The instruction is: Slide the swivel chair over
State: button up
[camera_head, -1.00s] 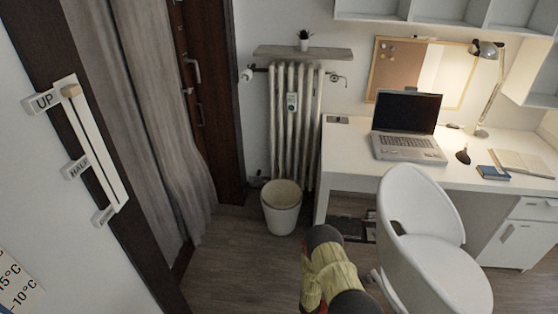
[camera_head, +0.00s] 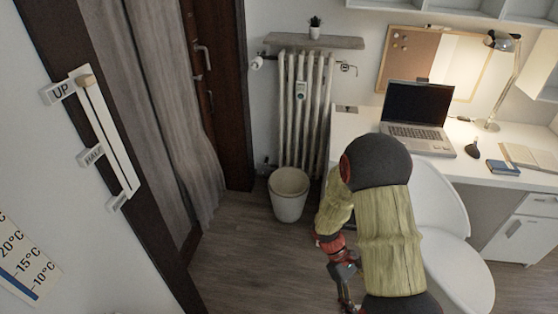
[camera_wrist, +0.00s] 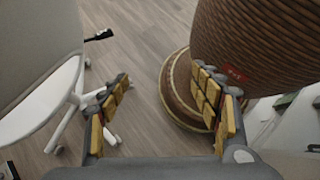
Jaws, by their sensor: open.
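The white swivel chair (camera_head: 455,258) stands in front of the desk at the right of the head view, its backrest (camera_head: 438,196) partly hidden behind my arm. In the wrist view the chair's white seat (camera_wrist: 45,105) and white wheeled base (camera_wrist: 85,108) are at the left. My gripper (camera_wrist: 165,115) is open and empty, its two yellow-padded fingers apart above the floor, to the right of the chair base. In the head view my gripper (camera_head: 347,300) points down left of the chair, at the bottom edge.
A white bin (camera_head: 288,195) stands before the radiator (camera_head: 303,110). Floor (camera_head: 245,260) is bare at the lower left. My own body fills the wrist view's right.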

jog(key=s+a+r+m+t+y+p, duration=0.1)
jog(key=s+a+r+m+t, duration=0.1)
jog(key=r, duration=1.1)
jog(key=s+a+r+m+t+y+p, duration=0.2)
jog(key=r+t, duration=0.5)
jog(key=r, duration=0.7)
jog(key=s+a+r+m+t+y+p, duration=0.2)
jog(key=a+r+m+t, duration=0.2)
jog(key=r, duration=0.9)
jog(key=shift+s+a+r, duration=0.25)
jog(key=shift+a+r, duration=0.1)
jog(key=shift+a, duration=0.2)
